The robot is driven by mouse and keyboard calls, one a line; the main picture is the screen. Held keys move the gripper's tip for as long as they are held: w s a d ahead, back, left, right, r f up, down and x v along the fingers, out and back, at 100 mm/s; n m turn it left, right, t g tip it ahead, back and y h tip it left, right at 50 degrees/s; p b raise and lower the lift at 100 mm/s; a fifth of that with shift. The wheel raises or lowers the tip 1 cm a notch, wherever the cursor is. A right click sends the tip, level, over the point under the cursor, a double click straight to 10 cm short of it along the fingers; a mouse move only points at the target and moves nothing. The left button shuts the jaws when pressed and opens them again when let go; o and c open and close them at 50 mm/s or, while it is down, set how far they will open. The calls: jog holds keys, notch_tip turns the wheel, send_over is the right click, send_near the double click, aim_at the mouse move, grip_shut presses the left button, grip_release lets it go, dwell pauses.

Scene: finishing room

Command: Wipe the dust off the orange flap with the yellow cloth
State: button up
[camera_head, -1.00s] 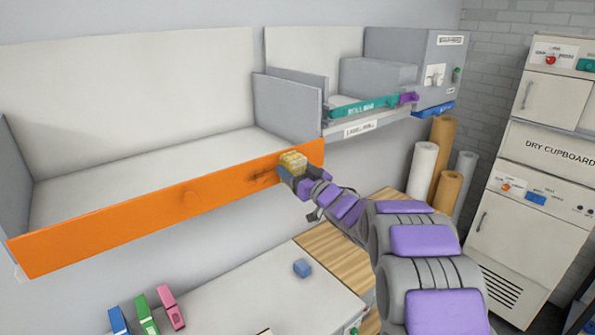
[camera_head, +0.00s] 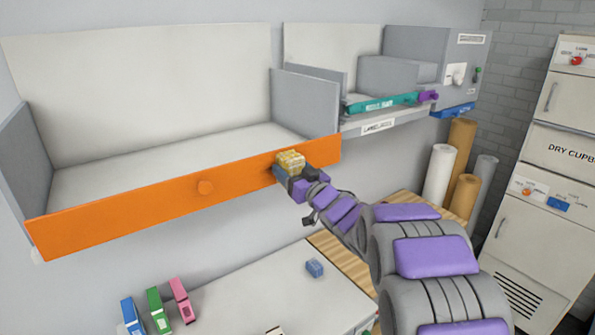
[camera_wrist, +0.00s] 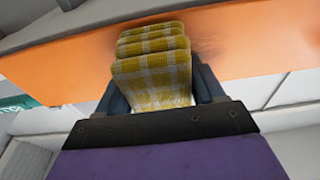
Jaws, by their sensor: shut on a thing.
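My gripper (camera_head: 287,171) is shut on the folded yellow checked cloth (camera_head: 290,160) at the right part of the flap. In the wrist view the cloth (camera_wrist: 152,65) stands between the jaws, its folds against or very close to the orange face (camera_wrist: 70,62). A dark smudge (camera_wrist: 205,22) shows on the flap beside the cloth there. In the head view the cloth and gripper hide part of the flap.
A teal bar (camera_head: 380,103) fronts the smaller shelf at right. Upright rolls (camera_head: 440,172) stand near the dry cupboard (camera_head: 550,185).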

aim_at(260, 171)
jog(key=shift+s+a+f+b, duration=0.1)
jog(key=shift+s+a+b, duration=0.35)
jog(key=shift+a, duration=0.25)
jog(key=shift+s+a+b, duration=0.55)
jog(key=shift+s+a, duration=0.1)
jog(key=shift+a, duration=0.3)
jog(key=shift+s+a+b, duration=0.5)
jog(key=shift+s+a, duration=0.1)
jog(key=shift+a, duration=0.35)
jog(key=shift+s+a, duration=0.45)
jog(key=shift+a, duration=0.2)
jog(key=shift+d, duration=0.1)
jog(key=shift+r+v, duration=0.2)
jog(key=shift+v, duration=1.25)
jog(key=shift+r+v, duration=0.25)
jog(key=shift+v, duration=1.15)
jog(key=shift+s+d, duration=0.1)
